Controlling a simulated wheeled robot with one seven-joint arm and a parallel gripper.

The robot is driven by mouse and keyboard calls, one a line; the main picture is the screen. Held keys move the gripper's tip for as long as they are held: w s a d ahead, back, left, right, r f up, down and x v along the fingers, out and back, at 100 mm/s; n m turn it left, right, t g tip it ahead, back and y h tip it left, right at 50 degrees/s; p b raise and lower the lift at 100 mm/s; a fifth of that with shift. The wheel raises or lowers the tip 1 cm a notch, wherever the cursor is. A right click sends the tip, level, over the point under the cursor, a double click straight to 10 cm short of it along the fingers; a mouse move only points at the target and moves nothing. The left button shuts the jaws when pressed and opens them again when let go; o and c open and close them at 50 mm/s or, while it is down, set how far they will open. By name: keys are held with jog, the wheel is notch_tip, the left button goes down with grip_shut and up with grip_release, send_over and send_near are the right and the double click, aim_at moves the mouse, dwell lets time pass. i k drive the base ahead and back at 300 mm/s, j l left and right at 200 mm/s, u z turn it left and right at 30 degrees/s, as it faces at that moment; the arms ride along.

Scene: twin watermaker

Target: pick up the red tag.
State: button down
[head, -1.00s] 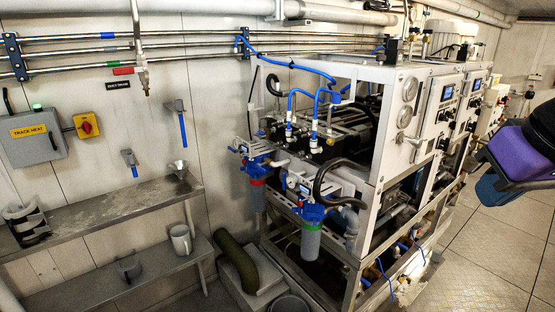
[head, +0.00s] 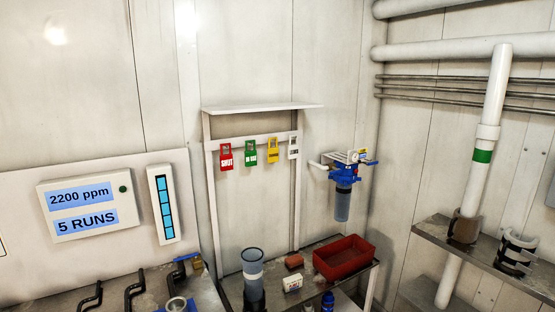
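The red tag (head: 226,157) hangs at the left end of a row of tags on a pale rail (head: 252,143) against the wall. It has white lettering that seems to read "SHUT". A green tag (head: 250,154), a yellow tag (head: 272,151) and a white tag (head: 293,148) hang to its right, apart from one another. My gripper is not in the head view.
Below the tags, a bench holds a red bin (head: 343,257), a grey cylinder (head: 252,275) and small items. A shelf (head: 262,107) juts out above the tags. A blue filter unit (head: 345,180) is on the wall to their right. A display panel (head: 90,207) is at left.

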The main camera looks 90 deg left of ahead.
aim_at(227, 161)
jog(key=u, duration=3.15)
